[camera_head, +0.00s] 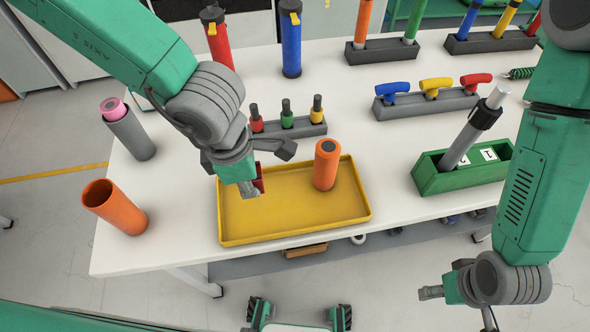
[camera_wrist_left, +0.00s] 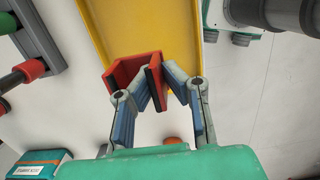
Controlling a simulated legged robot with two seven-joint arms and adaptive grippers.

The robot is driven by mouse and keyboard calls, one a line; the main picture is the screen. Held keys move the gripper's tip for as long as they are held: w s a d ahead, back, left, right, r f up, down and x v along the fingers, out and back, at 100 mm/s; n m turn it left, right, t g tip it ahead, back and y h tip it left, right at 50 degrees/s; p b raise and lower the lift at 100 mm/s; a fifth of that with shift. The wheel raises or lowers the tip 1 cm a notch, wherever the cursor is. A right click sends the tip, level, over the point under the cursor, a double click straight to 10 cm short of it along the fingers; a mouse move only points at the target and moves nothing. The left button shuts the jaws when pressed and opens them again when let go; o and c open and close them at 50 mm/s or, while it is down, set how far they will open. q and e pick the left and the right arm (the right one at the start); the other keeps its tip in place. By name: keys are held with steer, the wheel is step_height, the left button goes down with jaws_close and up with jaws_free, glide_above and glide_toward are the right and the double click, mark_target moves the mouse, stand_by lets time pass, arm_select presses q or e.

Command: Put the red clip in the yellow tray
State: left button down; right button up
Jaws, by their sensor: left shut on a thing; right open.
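The yellow tray (camera_head: 290,232) lies flat on the white table, with an orange cylinder (camera_head: 327,168) standing in its right half. My left gripper (camera_head: 251,190) is over the left part of the tray and is shut on the red clip (camera_head: 260,178). The clip is partly hidden by the gripper in the head view. In the left wrist view the red clip (camera_wrist_left: 132,70) is angular, between the blue-padded fingers, with the yellow tray (camera_wrist_left: 165,28) behind it. My right gripper (camera_head: 432,292) is open and empty, low in front of the table at the right.
An orange tube (camera_head: 114,207) and a grey tube (camera_head: 129,130) stand left. A green box (camera_head: 462,170) with a grey cylinder is right. Racks of coloured handles and tools line the back.

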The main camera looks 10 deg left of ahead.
arm_select(q)
steer(key=b, duration=0.1)
glide_above(259, 213)
steer(key=a, duration=0.2)
steer(key=f, duration=0.5)
steer(key=shift+s+d+f, duration=0.2)
steer(key=shift+f, duration=0.2)
steer(key=f, duration=0.1)
steer(key=d+f, duration=0.2)
steer(key=f, duration=0.1)
steer(key=shift+w+a+f, duration=0.1)
steer(key=shift+a, duration=0.3)
steer(key=c, duration=1.7)
jaws_free()
steer(key=shift+a, duration=0.4)
steer(key=shift+d+r, duration=0.2)
steer(key=shift+d, duration=0.2)
step_height(259, 213, up, 4)
steer(key=shift+r, duration=0.1)
steer(key=r, duration=0.2)
steer(key=a+r+p, duration=0.1)
steer(key=r, duration=0.4)
steer(key=shift+s+a+r+p, duration=0.2)
steer(key=shift+a+p, duration=0.1)
steer(key=shift+d, duration=0.3)
arm_select(e)
steer(key=shift+a+r, duration=0.25)
steer(key=shift+r, duration=0.15)
